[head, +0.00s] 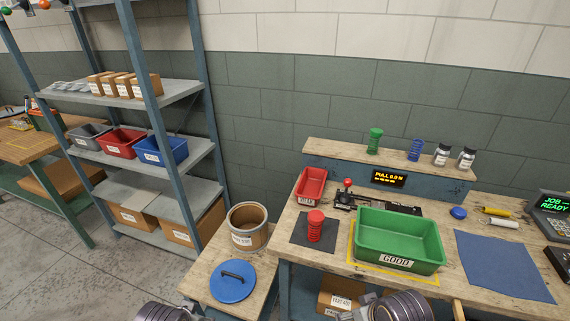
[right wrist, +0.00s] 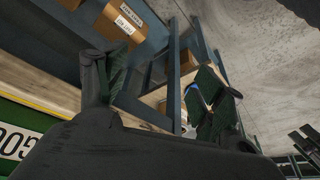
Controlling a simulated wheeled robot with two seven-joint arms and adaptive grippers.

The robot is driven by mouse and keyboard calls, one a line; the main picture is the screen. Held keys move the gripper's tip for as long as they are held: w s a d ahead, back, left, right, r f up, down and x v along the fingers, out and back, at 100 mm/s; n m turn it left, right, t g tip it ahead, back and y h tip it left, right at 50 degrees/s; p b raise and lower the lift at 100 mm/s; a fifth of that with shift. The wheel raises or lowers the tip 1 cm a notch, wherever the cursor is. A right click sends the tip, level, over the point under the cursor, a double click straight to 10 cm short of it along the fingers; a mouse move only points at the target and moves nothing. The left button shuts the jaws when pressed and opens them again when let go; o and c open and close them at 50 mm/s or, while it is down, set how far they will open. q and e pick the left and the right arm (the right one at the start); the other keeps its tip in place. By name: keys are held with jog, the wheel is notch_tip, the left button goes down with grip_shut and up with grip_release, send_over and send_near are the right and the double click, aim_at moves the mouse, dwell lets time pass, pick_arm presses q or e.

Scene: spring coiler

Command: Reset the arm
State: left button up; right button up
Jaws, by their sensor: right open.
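My right gripper (right wrist: 163,75) shows in the right wrist view with its two dark fingers spread apart and nothing between them. Beyond the fingers are shelf posts and a cardboard box. In the head view, a rounded grey part of my right arm (head: 402,306) shows at the bottom edge, in front of the workbench. A part of my left arm (head: 163,312) shows at the bottom left; its gripper is out of the picture. A black device with a red-knobbed lever (head: 347,184) stands on the bench, apart from both arms.
A green bin labelled GOOD (head: 400,238), a red tray (head: 311,187), a red spring (head: 315,225) and a blue mat (head: 503,266) are on the bench. A brown tub (head: 248,225) and blue lid (head: 233,281) occupy the lower side table. A shelf (head: 185,196) stands left.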

jog(key=s+d+f+h, duration=0.1)
jog(key=s+d, duration=0.2)
jog(key=d, duration=0.1)
pick_arm(q)
jog(key=s+f+g, duration=0.1)
jog(key=s+f, duration=0.1)
jog(key=f, duration=1.5)
jog(key=s+f+g, duration=0.1)
jog(key=s+f, duration=0.1)
jog(key=f, duration=1.4)
pick_arm(e)
notch_tip(320, 180, down, 33)
jog(key=s+g, duration=0.1)
jog(key=s, duration=0.1)
pick_arm(q)
jog(key=s+a+f, duration=0.3)
jog(key=s+f, duration=0.7)
jog(key=s+a+f+g, duration=0.1)
jog(key=s+a+f, duration=0.2)
jog(key=s+f, duration=0.7)
jog(key=shift+s, duration=0.6)
pick_arm(e)
jog(key=s+d+f, duration=0.3)
jog(key=s+f, duration=0.7)
jog(key=s+d+f+g, duration=0.1)
jog(key=s+d+f, duration=0.3)
jog(key=s+f, duration=0.6)
jog(key=shift+s+g+h, duration=0.3)
jog(key=shift+s, duration=0.2)
